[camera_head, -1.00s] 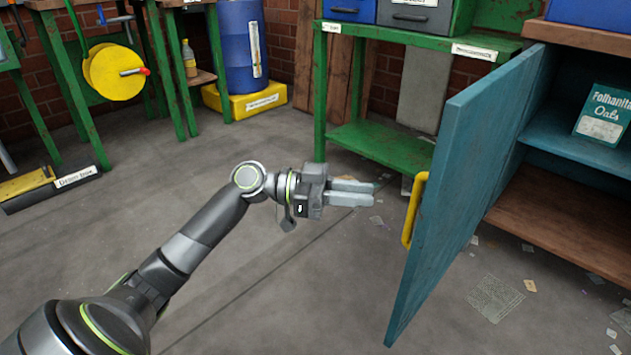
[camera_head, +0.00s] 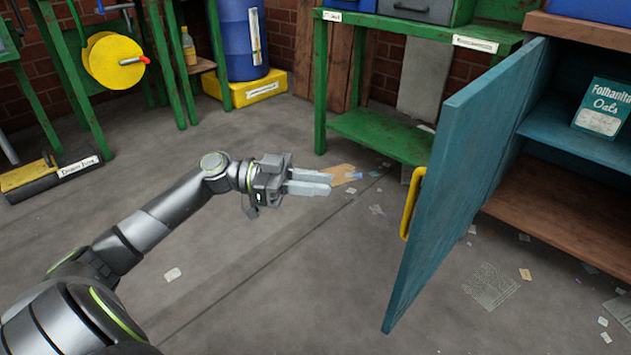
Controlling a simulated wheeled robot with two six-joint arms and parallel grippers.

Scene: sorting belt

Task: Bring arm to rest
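My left gripper (camera_head: 310,181) reaches in from the left, over the floor and left of the teal cabinet door. Its two fingers point right, with a narrow gap between them and nothing held. The teal door (camera_head: 465,185) stands open, with its yellow handle (camera_head: 411,203) on the side facing my gripper. The gripper is well apart from the handle. My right gripper is not in view.
The cabinet's lower shelf (camera_head: 560,215) is bare in view; an oats box (camera_head: 603,107) stands on the upper one. A green bench (camera_head: 385,135) is behind. Litter, including a brown scrap (camera_head: 342,173) beyond my fingertips, lies on the grey floor (camera_head: 300,270).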

